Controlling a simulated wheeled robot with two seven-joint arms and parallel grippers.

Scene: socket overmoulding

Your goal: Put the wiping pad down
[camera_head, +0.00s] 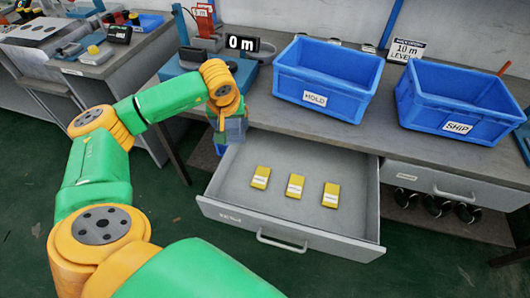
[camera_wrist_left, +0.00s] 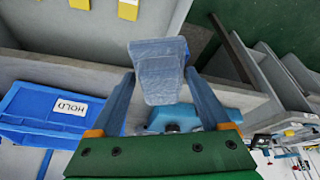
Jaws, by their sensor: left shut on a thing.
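The wiping pad (camera_wrist_left: 158,70) is a grey-blue block. It sits between the two fingers of my left gripper (camera_wrist_left: 160,85) in the left wrist view. In the head view the pad (camera_head: 235,129) hangs below my left wrist, above the back left corner of the open drawer (camera_head: 230,212). My left gripper is shut on it, and the pad appears clear of the drawer floor. My right gripper is not in view.
Three yellow labelled items (camera_head: 295,186) lie in the drawer, with bare floor around them. A blue HOLD bin (camera_head: 328,75) and a blue SHIP bin (camera_head: 458,100) stand on the bench. A 0 m display (camera_head: 242,43) stands behind my left gripper.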

